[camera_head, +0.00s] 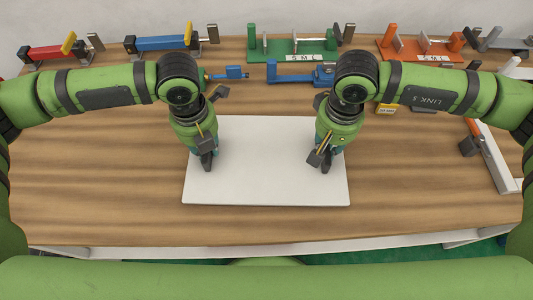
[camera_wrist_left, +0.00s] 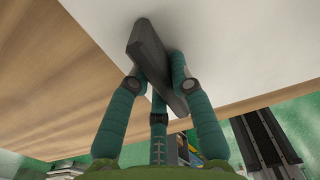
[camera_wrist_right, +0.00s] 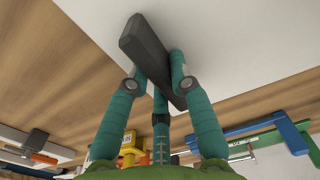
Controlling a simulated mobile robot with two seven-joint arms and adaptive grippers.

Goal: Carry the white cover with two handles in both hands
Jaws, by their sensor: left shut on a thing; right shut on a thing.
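The white cover (camera_head: 265,175) is a flat rectangular panel over the middle of the wooden table in the head view. It also shows in the left wrist view (camera_wrist_left: 240,50) and the right wrist view (camera_wrist_right: 240,40). My left gripper (camera_head: 207,160) is shut on the dark left handle (camera_wrist_left: 150,55), near the cover's left edge. My right gripper (camera_head: 325,160) is shut on the dark right handle (camera_wrist_right: 150,50), nearer the cover's right side. The cover looks level; I cannot tell whether it touches the table. In the head view the grippers mostly hide the handles.
The wooden table (camera_head: 90,190) is bare left of the cover. Along the back stand a red clamp (camera_head: 45,52), a blue clamp (camera_head: 160,43), a green fixture (camera_head: 295,48) and an orange fixture (camera_head: 420,48). A blue tool (camera_head: 290,76) lies behind the cover. A white bar (camera_head: 495,158) lies at the right.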

